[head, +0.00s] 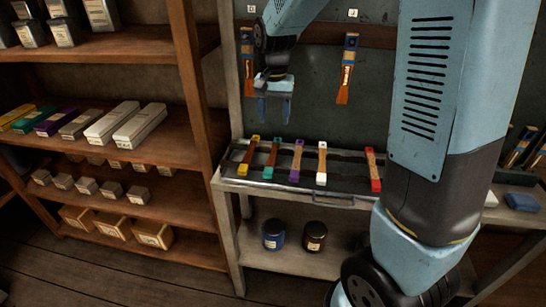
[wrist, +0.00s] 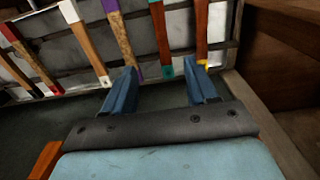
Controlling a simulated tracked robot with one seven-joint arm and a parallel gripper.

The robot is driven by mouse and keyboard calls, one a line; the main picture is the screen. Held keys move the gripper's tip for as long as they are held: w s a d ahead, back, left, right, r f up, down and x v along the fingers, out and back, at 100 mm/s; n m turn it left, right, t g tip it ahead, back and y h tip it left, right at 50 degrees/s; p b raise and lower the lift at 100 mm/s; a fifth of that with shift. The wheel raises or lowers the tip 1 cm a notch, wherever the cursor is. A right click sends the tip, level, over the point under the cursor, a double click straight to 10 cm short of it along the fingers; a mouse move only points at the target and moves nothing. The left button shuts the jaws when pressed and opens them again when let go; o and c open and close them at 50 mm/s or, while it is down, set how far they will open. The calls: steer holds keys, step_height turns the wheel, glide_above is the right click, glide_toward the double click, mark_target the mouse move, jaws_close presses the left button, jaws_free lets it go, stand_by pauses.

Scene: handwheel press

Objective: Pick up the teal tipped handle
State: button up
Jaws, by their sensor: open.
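The teal tipped handle (head: 272,158) lies in the shallow tray (head: 335,192) on the bench, second from the left. It has a reddish-brown wooden shaft with teal at both ends. In the wrist view the teal tipped handle (wrist: 162,40) shows beyond and between my two fingers, its near teal end in the gap. My gripper (head: 275,118) is open and empty, pointing down, and hangs above the tray near the teal handle. In the wrist view my gripper (wrist: 161,68) has its blue fingers spread apart, with nothing held between them.
A yellow tipped handle (head: 248,155) lies left of the teal one, and a purple tipped handle (head: 297,160) lies right. White (head: 321,164) and red (head: 373,170) tipped handles lie further right. Orange-tipped tools hang on the back panel (head: 320,80). A wooden shelf (head: 190,90) stands left.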

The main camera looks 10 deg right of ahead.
glide_above(273, 154)
step_height(273, 154, down, 8)
steer(key=shift+s+d+r, duration=0.1)
steer(key=shift+s+r, duration=0.05)
steer(key=shift+r, duration=0.05)
steer(key=shift+f, duration=2.6)
jaws_close()
